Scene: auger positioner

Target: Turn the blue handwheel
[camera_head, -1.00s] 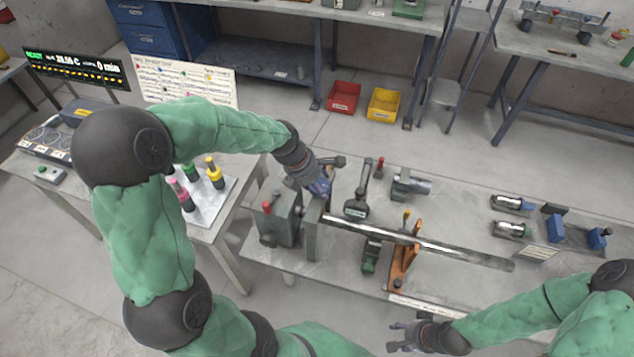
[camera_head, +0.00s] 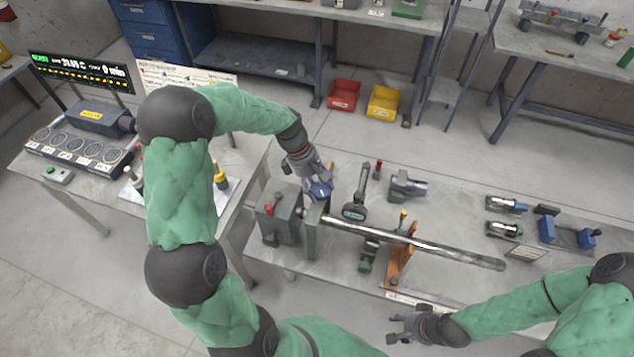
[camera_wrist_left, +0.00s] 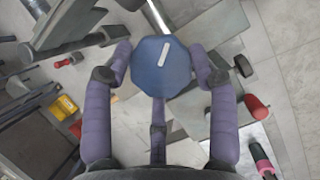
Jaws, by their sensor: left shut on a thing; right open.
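The blue handwheel (camera_wrist_left: 160,66) is a faceted blue knob with a white mark on its face, seen close up in the left wrist view. It also shows in the head view (camera_head: 319,189), partly covered by my fingers, at the headstock end of the bench. My left gripper (camera_head: 314,180) is shut on the handwheel, with its fingers (camera_wrist_left: 160,78) on both sides of the knob. The white mark slants in the wrist view. My right gripper (camera_head: 393,331) is open and empty in front of the bench's near edge.
A long metal shaft (camera_head: 440,246) runs right from the grey headstock (camera_head: 313,230), past an orange stand (camera_head: 399,266). A dial gauge (camera_head: 355,210) stands behind it. Blue blocks (camera_head: 547,229) sit at the right. A side table with a control box (camera_head: 95,118) stands at left.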

